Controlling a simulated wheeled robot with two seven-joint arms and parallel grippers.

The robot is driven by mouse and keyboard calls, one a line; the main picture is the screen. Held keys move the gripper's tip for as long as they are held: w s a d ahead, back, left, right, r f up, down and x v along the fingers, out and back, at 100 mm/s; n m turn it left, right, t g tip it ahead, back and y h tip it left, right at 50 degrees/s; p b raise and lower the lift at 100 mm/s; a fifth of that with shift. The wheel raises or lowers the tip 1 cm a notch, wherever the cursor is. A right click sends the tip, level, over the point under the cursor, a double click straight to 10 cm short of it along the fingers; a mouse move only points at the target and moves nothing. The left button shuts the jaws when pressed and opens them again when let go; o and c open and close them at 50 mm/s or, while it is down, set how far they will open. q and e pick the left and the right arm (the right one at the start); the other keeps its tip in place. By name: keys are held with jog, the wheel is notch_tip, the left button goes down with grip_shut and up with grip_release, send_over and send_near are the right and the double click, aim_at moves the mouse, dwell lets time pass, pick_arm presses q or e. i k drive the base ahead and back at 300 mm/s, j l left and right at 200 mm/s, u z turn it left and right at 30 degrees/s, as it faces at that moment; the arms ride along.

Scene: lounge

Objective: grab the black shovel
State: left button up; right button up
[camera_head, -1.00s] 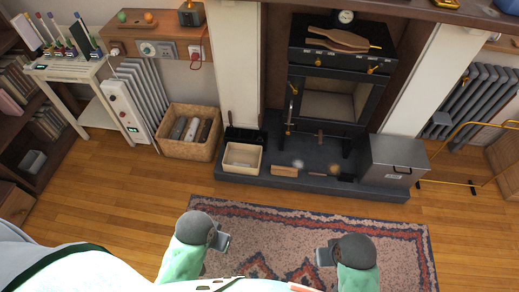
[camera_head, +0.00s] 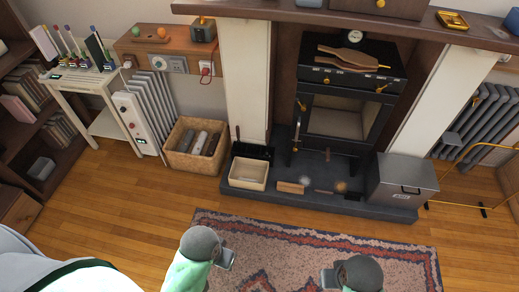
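A black shovel-like pan (camera_head: 252,151) stands at the left end of the dark hearth, behind a cream box, with a thin dark handle upright at its left. The box hides its lower part, so I cannot be sure it is the shovel. My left gripper (camera_head: 228,259) is over the rug, well in front of the hearth and apart from everything. My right gripper (camera_head: 328,279) is at the bottom edge, also over the rug, partly cut off. Both are small in view, and I cannot make out whether their fingers are apart. I see nothing held in either.
The cream box (camera_head: 248,173) stands on the hearth (camera_head: 270,195). A wooden block (camera_head: 290,187), small brushes and a metal bin (camera_head: 401,182) are to its right. A wicker basket (camera_head: 193,147) is left. A black stove (camera_head: 350,105) stands behind. The patterned rug (camera_head: 300,240) is clear.

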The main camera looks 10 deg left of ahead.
aim_at(350, 196)
jog(key=i+j+z, duration=0.2)
jog(key=i+j, duration=0.15)
jog(key=i+j+z, duration=0.2)
jog(key=i+j, duration=0.15)
jog(key=j, duration=0.15)
jog(key=z, duration=1.35)
